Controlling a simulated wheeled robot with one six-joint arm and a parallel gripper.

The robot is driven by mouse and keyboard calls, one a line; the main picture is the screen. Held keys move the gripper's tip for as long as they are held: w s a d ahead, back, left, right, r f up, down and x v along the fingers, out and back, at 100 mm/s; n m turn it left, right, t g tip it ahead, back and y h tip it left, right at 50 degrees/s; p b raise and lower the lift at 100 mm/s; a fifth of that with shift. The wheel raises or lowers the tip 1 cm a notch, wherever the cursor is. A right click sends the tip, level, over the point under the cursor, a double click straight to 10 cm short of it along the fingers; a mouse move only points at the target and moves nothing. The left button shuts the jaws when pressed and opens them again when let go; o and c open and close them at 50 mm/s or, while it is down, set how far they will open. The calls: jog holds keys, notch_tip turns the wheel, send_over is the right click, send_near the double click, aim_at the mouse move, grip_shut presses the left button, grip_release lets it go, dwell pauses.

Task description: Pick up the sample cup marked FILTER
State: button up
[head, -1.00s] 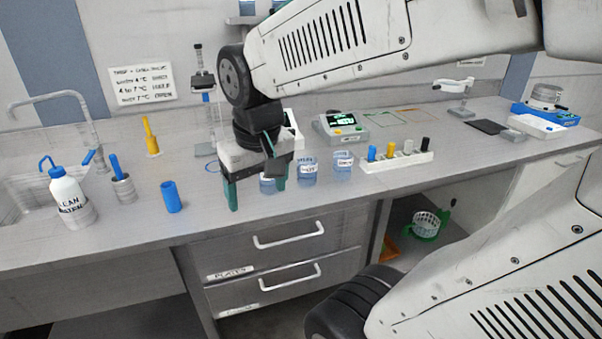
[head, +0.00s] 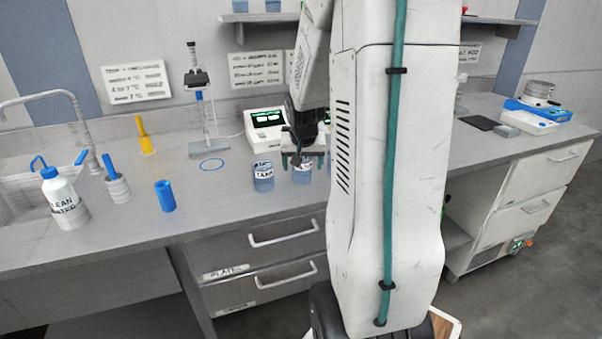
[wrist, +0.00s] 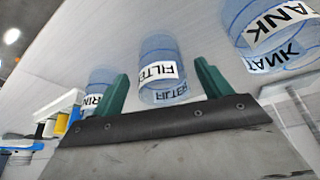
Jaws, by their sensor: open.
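The FILTER sample cup (wrist: 156,50) is clear blue with a white label and shows in the wrist view between my two green fingers (wrist: 161,72). In the head view a cup (head: 302,176) stands on the bench just under my open gripper (head: 308,163), partly hidden by it. I cannot read its label there. The TANK cup (wrist: 262,22) is at the right in the wrist view, and left of my gripper in the head view (head: 263,178). A third cup, its label starting RIN (wrist: 97,80), is at the left in the wrist view.
A blue cylinder (head: 165,196), a wash bottle (head: 64,198) and a yellow tool (head: 145,138) stand on the left of the bench. A small display device (head: 266,127) is behind the cups. My arm hides the bench's middle right.

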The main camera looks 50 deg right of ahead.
aim_at(302, 169)
jog(key=x, duration=0.3)
jog(key=shift+f, duration=0.2)
jog(key=shift+c, duration=0.4)
jog(key=c, duration=1)
jog(key=shift+o, duration=0.2)
jog(key=shift+a+r, duration=0.1)
